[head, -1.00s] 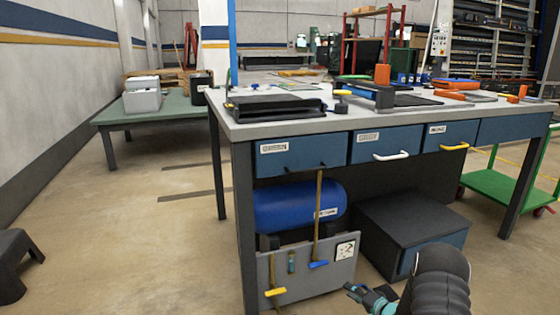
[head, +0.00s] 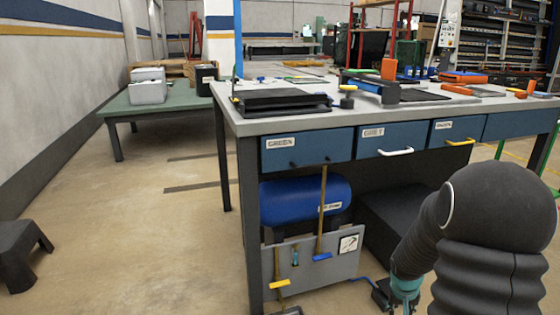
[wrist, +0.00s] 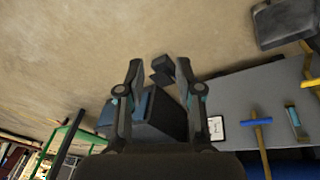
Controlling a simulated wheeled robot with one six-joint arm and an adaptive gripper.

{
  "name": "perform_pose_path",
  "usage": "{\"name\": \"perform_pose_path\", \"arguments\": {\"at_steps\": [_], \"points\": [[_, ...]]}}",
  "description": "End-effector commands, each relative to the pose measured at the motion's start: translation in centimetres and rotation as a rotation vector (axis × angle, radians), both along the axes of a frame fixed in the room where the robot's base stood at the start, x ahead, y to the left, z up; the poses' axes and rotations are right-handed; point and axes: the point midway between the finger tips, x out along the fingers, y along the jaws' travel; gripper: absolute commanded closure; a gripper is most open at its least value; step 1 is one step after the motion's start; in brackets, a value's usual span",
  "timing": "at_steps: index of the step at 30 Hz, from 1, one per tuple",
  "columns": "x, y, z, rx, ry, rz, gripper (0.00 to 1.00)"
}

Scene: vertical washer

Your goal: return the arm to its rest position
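My gripper (head: 382,296) shows at the bottom right of the head view, low in front of the workbench and partly cut off behind my black arm. In the wrist view my gripper (wrist: 160,72) has its two fingers apart, with a gap between them. A small dark shape (wrist: 162,68) shows between the fingertips; I cannot tell whether it is part of the gripper or something beyond. The fingers appear against the floor and the dark box (wrist: 155,112) under the bench.
The workbench (head: 225,104) with labelled blue drawers stands ahead. Beneath it are a blue tank (head: 295,203), a grey panel with hanging tools (head: 340,273) and a dark box (head: 385,210). A green table (head: 185,108) stands at the back left, a dark stool (head: 18,250) at left. Floor between is clear.

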Motion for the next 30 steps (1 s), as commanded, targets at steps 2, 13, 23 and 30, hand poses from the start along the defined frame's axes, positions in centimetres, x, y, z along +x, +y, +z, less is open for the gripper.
{"name": "perform_pose_path", "arguments": {"at_steps": [2,13,23,30], "points": [[-2.0,1.4,3.0,0.002,0.031,0.018,0.65],[-11.3,8.0,13.2,0.064,0.112,0.101,0.65],[-18.0,13.2,20.0,0.124,0.032,0.147,0.65],[-20.8,15.6,24.6,0.123,-0.135,0.203,0.65]]}}
